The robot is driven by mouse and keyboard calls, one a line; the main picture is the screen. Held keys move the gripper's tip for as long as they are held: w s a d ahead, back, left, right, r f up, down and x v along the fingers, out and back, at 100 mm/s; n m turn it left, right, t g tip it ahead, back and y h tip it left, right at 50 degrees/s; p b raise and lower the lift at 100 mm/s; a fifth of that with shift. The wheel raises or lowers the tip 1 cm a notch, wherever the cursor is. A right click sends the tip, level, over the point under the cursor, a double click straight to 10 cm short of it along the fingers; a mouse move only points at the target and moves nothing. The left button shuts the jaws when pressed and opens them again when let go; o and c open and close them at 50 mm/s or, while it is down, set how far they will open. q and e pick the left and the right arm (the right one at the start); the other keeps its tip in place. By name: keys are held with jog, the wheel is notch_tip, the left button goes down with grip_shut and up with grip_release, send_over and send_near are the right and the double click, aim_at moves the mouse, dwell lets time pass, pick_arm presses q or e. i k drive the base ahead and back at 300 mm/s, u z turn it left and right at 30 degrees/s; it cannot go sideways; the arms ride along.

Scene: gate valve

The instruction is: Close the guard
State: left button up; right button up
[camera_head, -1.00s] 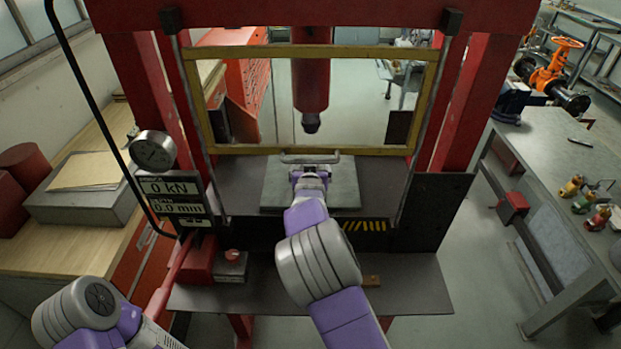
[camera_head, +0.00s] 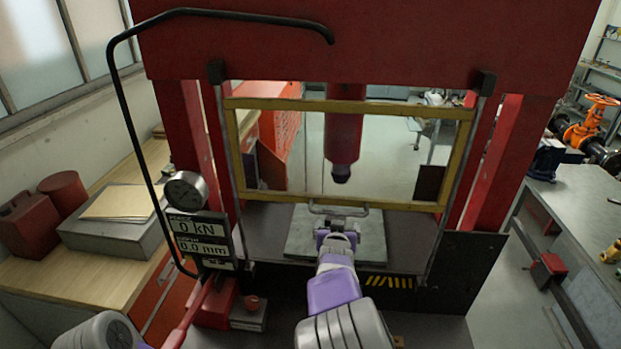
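The guard (camera_head: 455,150) is a clear panel in a yellow frame, hung between two upright rails on the front of the red press. Its lower edge is above the press bed, with an open gap beneath. A grey bar handle (camera_head: 338,210) is at the bottom middle of the guard. My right gripper (camera_head: 340,228) is right at the handle, just below it in the picture. Whether its fingers are shut on the bar is too small to tell. Of my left arm only a part shows at the lower left; its gripper is out of view.
The press ram (camera_head: 344,140) hangs behind the guard above a grey plate (camera_head: 300,240). A gauge (camera_head: 186,191) and a display (camera_head: 200,237) reading 0 kN and 0.0 mm are at left. A red lever (camera_head: 190,322) rises at lower left. A workbench (camera_head: 575,215) stands at right.

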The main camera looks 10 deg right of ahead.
aim_at(464, 115)
jog(key=k, duration=1)
